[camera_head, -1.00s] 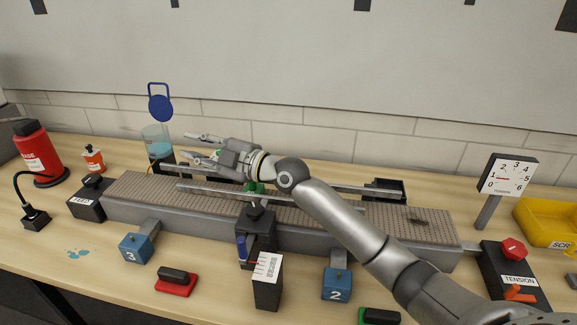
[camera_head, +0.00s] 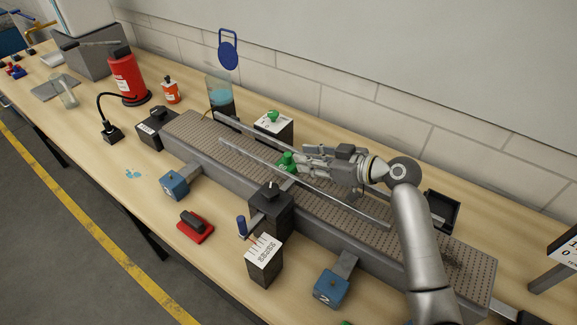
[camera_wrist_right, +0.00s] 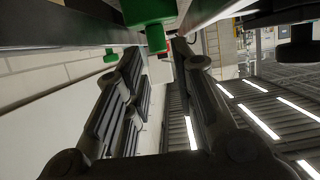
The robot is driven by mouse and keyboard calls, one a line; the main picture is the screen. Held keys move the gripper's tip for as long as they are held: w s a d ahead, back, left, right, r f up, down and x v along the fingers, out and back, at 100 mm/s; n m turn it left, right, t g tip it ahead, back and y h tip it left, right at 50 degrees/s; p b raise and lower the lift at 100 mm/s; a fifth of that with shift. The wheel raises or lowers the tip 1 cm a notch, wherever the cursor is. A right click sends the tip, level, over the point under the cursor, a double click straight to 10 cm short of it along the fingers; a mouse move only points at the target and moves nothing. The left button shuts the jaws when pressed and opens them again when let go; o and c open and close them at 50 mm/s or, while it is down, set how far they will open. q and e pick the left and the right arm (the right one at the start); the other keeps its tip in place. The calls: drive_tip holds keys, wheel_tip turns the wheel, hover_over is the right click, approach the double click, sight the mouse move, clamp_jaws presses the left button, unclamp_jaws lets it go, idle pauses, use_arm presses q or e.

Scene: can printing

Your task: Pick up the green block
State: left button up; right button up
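The green block (camera_head: 288,161) is on the conveyor (camera_head: 470,268), beside the metal guide rails, in the head view. My right gripper (camera_head: 305,161) reaches in from the right, low over the belt, with its fingers pointing left at the block. In the right wrist view the block (camera_wrist_right: 150,12) shows at the top, a wide part with a narrower stub, beyond the fingertips. The two fingers (camera_wrist_right: 160,68) are spread apart with nothing between them. The head view does not clearly show whether a fingertip touches the block. My left gripper is not in view.
A white-topped box with a green knob (camera_head: 273,117) stands behind the belt. A black device (camera_head: 270,208) stands at its front side, near blue blocks (camera_head: 331,288) and a red switch (camera_head: 194,226). The guide rail (camera_head: 300,178) runs close to the gripper.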

sight(288, 154)
drive_tip(key=b+x, duration=0.1)
drive_tip(key=x, duration=0.3)
drive_tip(key=shift+w+f, duration=0.1)
drive_tip(key=shift+w+a+f, duration=0.1)
drive_tip(key=shift+w+a, duration=0.1)
drive_tip(key=shift+a, duration=0.1)
drive_tip(key=shift+w+a, duration=0.1)
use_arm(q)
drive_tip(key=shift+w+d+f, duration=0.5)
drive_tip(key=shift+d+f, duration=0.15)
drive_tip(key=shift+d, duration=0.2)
use_arm(e)
clamp_jaws()
